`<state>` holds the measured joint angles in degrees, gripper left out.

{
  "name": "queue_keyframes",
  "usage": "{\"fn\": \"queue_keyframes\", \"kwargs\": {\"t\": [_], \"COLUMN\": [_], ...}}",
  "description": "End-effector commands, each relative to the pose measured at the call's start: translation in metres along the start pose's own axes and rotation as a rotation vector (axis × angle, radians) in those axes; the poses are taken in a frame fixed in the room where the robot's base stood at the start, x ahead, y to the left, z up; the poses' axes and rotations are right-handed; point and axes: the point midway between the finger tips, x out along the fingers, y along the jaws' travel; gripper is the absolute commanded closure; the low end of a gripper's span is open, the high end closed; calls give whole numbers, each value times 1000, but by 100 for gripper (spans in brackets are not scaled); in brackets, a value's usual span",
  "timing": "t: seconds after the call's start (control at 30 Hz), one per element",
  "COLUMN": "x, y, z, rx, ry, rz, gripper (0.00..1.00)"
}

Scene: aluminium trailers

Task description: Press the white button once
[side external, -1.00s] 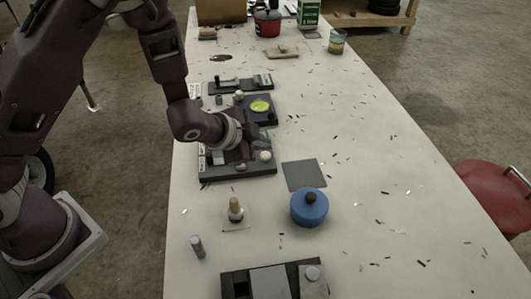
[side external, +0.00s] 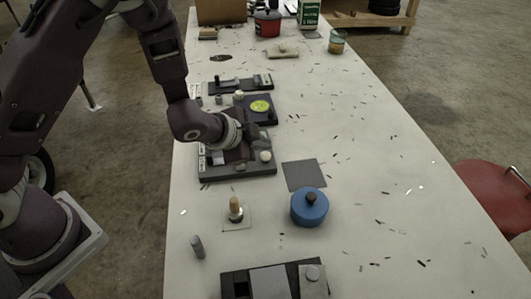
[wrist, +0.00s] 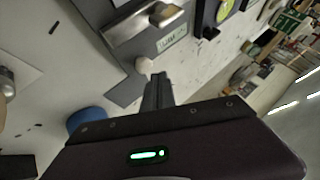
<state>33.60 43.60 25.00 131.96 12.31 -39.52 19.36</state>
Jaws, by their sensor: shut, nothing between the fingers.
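A white round button (side external: 265,156) sits at the right front corner of a dark board (side external: 240,172) on the white table. It also shows in the wrist view (wrist: 144,65), just to the left of my fingertips. My gripper (side external: 264,142) is over the board, right behind the button in the side view. In the wrist view its fingers (wrist: 160,77) are shut together and hold nothing. I cannot tell whether the fingers touch the button.
A dark grey square mat (side external: 304,175) and a blue lidded pot (side external: 309,208) are to the right and nearer. A wooden-topped peg (side external: 235,208), a grey cylinder (side external: 197,246) and another device (side external: 275,283) are at the front. The table's right side holds only small scattered bits.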

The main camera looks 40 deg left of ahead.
Motion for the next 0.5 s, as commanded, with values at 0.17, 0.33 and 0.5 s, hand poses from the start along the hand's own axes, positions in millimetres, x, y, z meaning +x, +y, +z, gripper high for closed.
{"fn": "queue_keyframes", "kwargs": {"t": [0.17, 0.33, 0.5], "x": [3, 6, 6], "y": [3, 5, 4], "z": [3, 4, 4], "rx": [0, 0, 0], "ry": [-1, 0, 0], "rz": [1, 0, 0], "gripper": [100, 100, 100]}}
